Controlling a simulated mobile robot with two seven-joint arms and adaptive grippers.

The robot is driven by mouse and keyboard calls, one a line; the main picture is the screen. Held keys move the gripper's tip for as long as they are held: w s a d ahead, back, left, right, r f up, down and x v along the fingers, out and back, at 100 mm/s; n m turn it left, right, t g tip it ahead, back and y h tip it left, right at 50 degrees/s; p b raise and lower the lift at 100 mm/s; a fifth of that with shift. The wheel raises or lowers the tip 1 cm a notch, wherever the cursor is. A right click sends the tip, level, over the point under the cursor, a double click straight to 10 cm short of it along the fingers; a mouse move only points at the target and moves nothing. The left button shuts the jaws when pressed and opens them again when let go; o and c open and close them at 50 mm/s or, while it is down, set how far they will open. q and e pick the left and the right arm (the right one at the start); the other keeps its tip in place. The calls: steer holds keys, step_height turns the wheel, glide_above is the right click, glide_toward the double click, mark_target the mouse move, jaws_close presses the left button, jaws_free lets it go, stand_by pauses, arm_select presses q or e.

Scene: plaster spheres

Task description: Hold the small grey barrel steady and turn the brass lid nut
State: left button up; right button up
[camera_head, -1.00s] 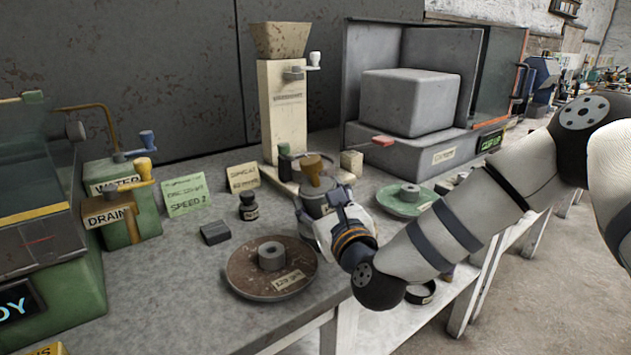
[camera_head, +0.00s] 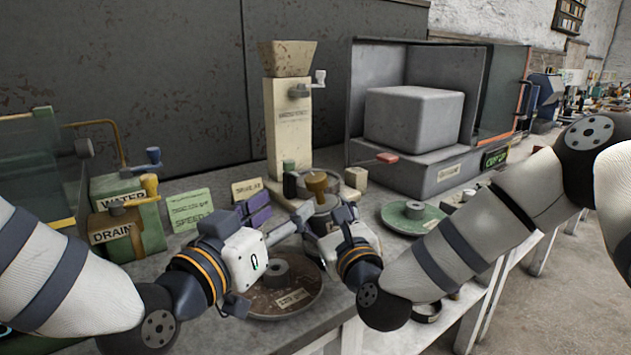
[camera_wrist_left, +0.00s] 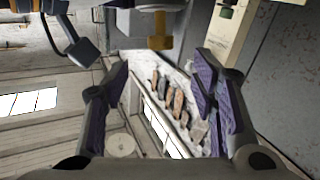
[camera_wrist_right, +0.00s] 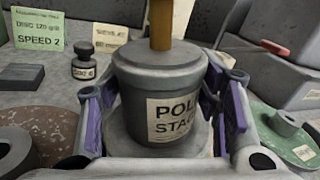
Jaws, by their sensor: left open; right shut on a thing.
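The small grey barrel (camera_head: 325,206) stands upright on the workbench, with the brass lid nut (camera_head: 317,183) on top. In the right wrist view the barrel (camera_wrist_right: 135,95) carries a label starting "POL" and "STAG", and the brass nut (camera_wrist_right: 161,25) is cut by the top edge. My right gripper (camera_wrist_right: 165,105) is shut on the barrel's body, with purple pads at its sides. My left gripper (camera_head: 272,214) is open and empty, left of the barrel and apart from the nut. In the left wrist view the nut (camera_wrist_left: 160,30) shows beyond the open fingers (camera_wrist_left: 162,75).
A brown disc plate (camera_head: 278,290) lies below my left gripper, and a green one (camera_head: 412,217) lies right of the barrel. A cream hopper tower (camera_head: 290,130) stands behind. Levered green boxes (camera_head: 128,235) stand left. A grey block machine (camera_head: 415,120) stands back right.

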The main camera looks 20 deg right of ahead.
mark_target(310, 185)
arm_select(q)
steer(key=x, duration=1.2)
steer(key=shift+c, duration=0.2)
steer(key=c, duration=1.1)
